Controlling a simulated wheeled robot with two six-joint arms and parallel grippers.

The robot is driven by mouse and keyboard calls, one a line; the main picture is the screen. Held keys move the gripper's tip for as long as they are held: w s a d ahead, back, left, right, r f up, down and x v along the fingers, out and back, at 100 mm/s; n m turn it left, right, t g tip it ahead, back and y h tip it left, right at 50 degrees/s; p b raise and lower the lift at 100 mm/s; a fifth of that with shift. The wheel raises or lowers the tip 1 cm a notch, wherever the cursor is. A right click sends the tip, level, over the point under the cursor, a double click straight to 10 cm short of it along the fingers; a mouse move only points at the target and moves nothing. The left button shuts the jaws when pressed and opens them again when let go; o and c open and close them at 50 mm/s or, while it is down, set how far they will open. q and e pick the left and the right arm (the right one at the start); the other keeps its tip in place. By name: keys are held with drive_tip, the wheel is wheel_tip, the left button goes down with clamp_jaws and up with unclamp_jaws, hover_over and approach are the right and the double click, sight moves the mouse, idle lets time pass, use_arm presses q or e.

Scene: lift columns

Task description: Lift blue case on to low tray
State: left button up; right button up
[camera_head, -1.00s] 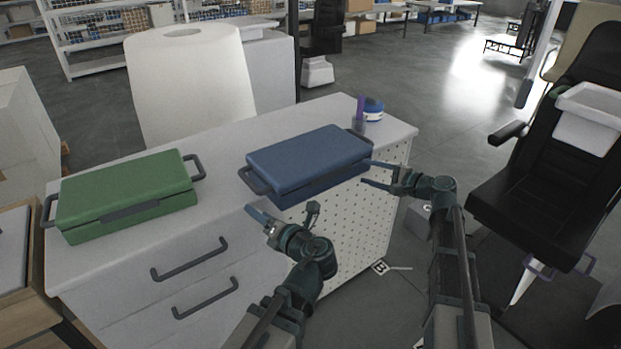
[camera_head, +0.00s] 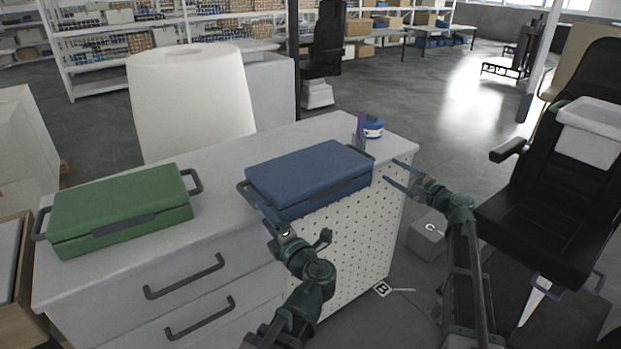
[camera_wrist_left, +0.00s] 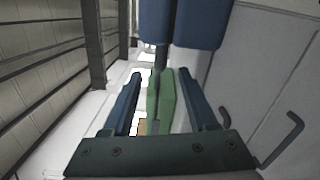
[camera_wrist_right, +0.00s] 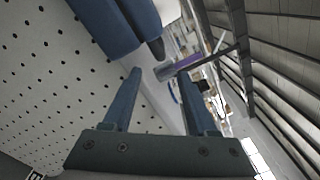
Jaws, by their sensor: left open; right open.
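The blue case (camera_head: 308,172) lies flat at the right end of the white counter (camera_head: 215,205), with a dark handle at each end. My left gripper (camera_head: 254,198) is open beside its left handle. In the left wrist view, the case (camera_wrist_left: 185,22) is at the top and the handle (camera_wrist_left: 160,62) shows ahead of the open fingers (camera_wrist_left: 160,98). My right gripper (camera_head: 397,175) is open, right of the right end. I cannot identify the low tray.
A green case (camera_head: 120,210) lies on the counter's left. A purple item (camera_head: 361,127) and a blue-white roll (camera_head: 373,127) stand behind the blue case. A grey box (camera_head: 427,236) is on the floor.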

sight(242, 188)
use_arm(q)
drive_tip(key=x, duration=1.1)
drive_tip(key=shift+w+a, duration=0.15)
use_arm(e)
drive_tip(key=x, duration=1.1)
drive_tip(key=shift+w+a, duration=0.15)
drive_tip(key=shift+w, duration=0.1)
use_arm(q)
clamp_jaws()
use_arm(e)
clamp_jaws()
drive_tip(key=shift+r, duration=0.1)
